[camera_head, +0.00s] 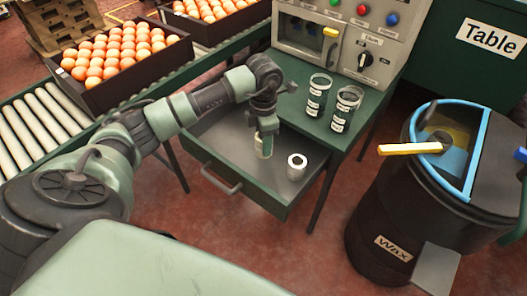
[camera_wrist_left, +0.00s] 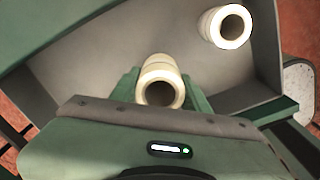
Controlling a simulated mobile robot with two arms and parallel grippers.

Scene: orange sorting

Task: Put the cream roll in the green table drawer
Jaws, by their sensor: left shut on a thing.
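The green table drawer (camera_head: 224,168) is pulled open below the green table (camera_head: 350,122), its grey inside showing. My left gripper (camera_head: 264,146) reaches down into the drawer area and is shut on a cream roll (camera_head: 264,150). In the left wrist view the held cream roll (camera_wrist_left: 161,82) sits between the green fingers, its open end towards the camera. A second cream roll (camera_head: 297,167) stands upright in the drawer, to the right of the held one and apart from it. It also shows in the left wrist view (camera_wrist_left: 226,27). I cannot tell whether the held roll touches the drawer floor.
Two labelled cups (camera_head: 347,108) stand on the table before a control panel machine (camera_head: 335,42). A black wax barrel (camera_head: 385,225) stands at the right. Crates of oranges (camera_head: 118,85) and a roller conveyor (camera_head: 40,122) are at the left. The drawer's front part is clear.

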